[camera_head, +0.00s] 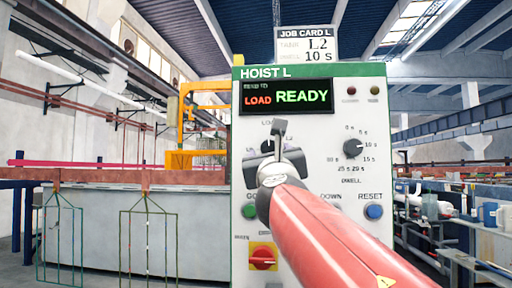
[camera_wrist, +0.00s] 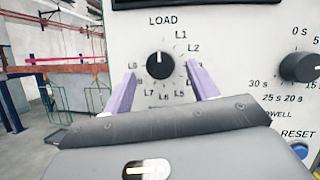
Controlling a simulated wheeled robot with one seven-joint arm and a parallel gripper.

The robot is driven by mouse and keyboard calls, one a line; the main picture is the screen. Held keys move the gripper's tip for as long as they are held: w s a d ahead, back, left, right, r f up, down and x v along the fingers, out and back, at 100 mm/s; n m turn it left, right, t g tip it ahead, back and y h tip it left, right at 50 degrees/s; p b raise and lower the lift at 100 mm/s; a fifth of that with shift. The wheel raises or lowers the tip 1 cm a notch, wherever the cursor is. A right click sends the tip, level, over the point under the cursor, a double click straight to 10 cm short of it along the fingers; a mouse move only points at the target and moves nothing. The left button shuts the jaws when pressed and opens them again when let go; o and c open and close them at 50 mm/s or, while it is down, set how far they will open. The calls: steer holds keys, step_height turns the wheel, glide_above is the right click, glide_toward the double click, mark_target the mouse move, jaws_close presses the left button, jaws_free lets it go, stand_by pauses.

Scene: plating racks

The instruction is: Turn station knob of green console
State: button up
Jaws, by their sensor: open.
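The green-edged console (camera_head: 330,240), marked HOIST L, stands upright ahead. Its display (camera_head: 287,96) reads LOAD READY. The station knob (camera_wrist: 159,64) is black and round, with its white mark pointing up at LOAD; L1 and L2 follow clockwise. In the head view my gripper (camera_head: 278,128) and arm cover most of this knob. In the wrist view my gripper (camera_wrist: 160,80) is open, its two purple fingers apart to the left and right of the knob and pointing at the panel. Nothing is between them but the knob's face; contact cannot be told.
A job card (camera_head: 307,44) on top reads L2, 10 s. The dwell knob (camera_head: 353,148) is right of the station knob, with the blue RESET button (camera_head: 374,211) below it. A red rotary switch (camera_head: 263,257) on yellow sits low. Wire racks (camera_head: 148,240) hang at left.

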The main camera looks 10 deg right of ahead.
mark_target(269, 148)
steer(key=shift+x, duration=1.25)
steer(key=c, duration=1)
steer(key=shift+m, duration=0.4)
